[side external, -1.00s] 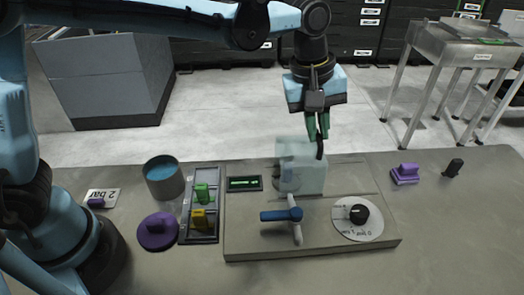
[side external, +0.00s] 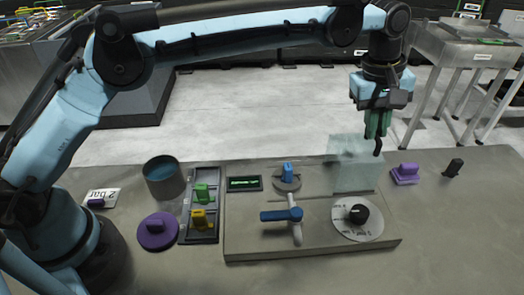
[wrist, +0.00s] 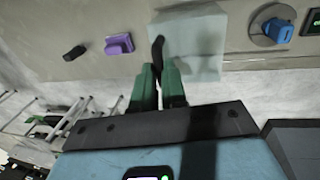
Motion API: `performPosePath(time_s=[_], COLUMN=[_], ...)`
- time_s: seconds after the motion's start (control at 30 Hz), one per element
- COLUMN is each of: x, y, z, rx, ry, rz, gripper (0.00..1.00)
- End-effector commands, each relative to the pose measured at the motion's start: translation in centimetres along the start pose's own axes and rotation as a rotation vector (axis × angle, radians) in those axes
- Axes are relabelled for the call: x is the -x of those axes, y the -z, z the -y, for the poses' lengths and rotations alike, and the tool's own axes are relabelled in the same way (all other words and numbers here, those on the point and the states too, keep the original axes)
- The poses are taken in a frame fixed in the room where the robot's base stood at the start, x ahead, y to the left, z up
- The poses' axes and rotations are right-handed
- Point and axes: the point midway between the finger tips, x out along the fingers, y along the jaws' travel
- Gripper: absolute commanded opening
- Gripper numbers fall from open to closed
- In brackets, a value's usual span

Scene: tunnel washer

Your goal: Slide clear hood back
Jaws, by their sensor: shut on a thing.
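The clear hood (side external: 352,165) is a pale, see-through box at the back right of the grey panel (side external: 250,222). A dark upright handle (side external: 378,147) stands at its right side. My gripper (side external: 376,136), with green fingers, is shut on this handle from above. In the wrist view the hood (wrist: 190,45) lies just beyond my fingers (wrist: 160,85), and the dark handle (wrist: 157,50) shows between them. A blue knob on a round grey base (side external: 287,175) is uncovered to the left of the hood.
On the panel are a blue-handled lever (side external: 282,214), a black dial on a white disc (side external: 357,215) and a green display (side external: 244,183). A purple block (side external: 405,174) and a black peg (side external: 453,167) stand right of the panel. A tray (side external: 186,234) with green and yellow pieces lies left.

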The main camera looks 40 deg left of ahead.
Motion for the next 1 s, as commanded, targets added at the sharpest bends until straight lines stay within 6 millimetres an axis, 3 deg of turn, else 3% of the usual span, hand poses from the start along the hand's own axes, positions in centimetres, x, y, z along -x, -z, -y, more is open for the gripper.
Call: performPosePath(time_s=[0.27, 0.3, 0.47, 0.77, 1.0], x=[0.0, -0.1, -0.1, 0.1, 2.9], y=[0.2, 0.1, 0.1, 0.0, 0.1], z=[-0.4, -0.4, -0.4, -0.3, -0.3], rx=[0.001, 0.001, 0.0, 0.0, 0.0], ry=[-0.017, -0.017, -0.016, -0.014, -0.014], rz=[-0.005, -0.005, -0.004, -0.002, -0.003], gripper=[0.0, 0.17, 0.38, 0.38, 0.38])
